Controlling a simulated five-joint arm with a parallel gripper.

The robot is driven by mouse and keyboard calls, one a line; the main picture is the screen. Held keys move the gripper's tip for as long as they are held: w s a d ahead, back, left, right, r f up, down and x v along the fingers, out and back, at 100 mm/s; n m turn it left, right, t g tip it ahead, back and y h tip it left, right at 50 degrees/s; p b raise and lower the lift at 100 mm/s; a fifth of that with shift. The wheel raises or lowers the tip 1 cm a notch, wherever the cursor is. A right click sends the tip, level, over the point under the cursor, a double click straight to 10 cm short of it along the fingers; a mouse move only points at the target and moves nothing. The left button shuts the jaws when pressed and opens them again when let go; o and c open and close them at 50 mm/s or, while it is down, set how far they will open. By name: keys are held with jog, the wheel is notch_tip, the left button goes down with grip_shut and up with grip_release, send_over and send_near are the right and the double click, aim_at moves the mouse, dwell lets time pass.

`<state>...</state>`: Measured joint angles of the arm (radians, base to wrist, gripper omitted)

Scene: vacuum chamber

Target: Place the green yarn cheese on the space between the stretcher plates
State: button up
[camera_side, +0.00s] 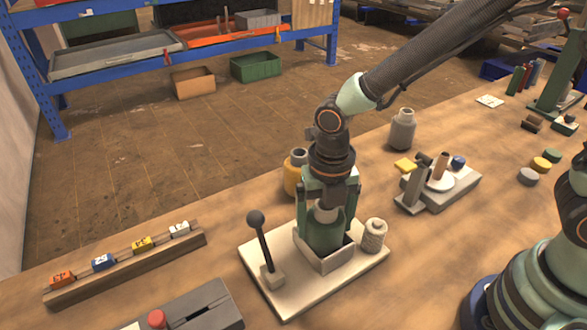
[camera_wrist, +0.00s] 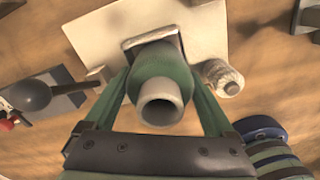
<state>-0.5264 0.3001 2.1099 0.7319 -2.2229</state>
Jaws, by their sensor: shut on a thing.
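The green yarn cheese (camera_side: 323,238), a green body on a pale tube, stands roughly upright with its lower end inside a low square-walled holder (camera_side: 336,259). The holder sits on a cream board (camera_side: 290,297). My gripper (camera_side: 328,212) points down and is shut on the yarn cheese, its green fingers on either side. In the wrist view, the yarn cheese (camera_wrist: 166,72) shows with its pale open tube end towards the camera, and the holder's rim (camera_wrist: 152,40) shows behind it. The yarn cheese's underside is hidden. I cannot tell which parts are the stretcher plates.
A black-knobbed lever (camera_side: 262,240) stands left of the holder, and a pale spool (camera_side: 373,235) stands close at its right. A tagged rail (camera_side: 125,267) lies left.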

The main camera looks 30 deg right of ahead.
jog(key=shift+f, duration=0.6)
jog(key=shift+f, duration=0.15)
jog(key=o, duration=1.2)
